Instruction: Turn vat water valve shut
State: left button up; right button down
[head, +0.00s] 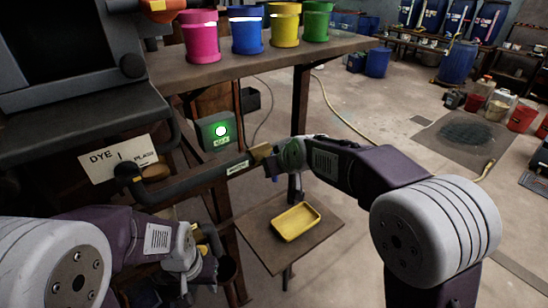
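A black pipe (190,184) runs from the vat stand at left towards the middle and carries a small white label. A brass-coloured fitting (260,153) sits at its right end. My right gripper (273,160) is at this fitting, and the wrist hides much of the area. I cannot tell whether it touches or grips the fitting. My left gripper (206,250) is low at left, below the pipe and apart from it, with a small yellow part beside it. Its fingers are too unclear to tell open from shut. No valve handle shows clearly.
A dark vat (70,50) stands upper left, with a dye sign (117,158) below. A green-lit box (217,131) hangs behind the pipe. Coloured pots line the wooden bench (270,68). A yellow tray (296,222) lies on a low stand.

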dwell(0.6)
jog(key=c, duration=1.3)
grip_release()
jog(key=v, duration=0.9)
jog(key=shift+d+b, duration=0.15)
jog(key=shift+b, duration=0.25)
jog(key=shift+w, duration=0.1)
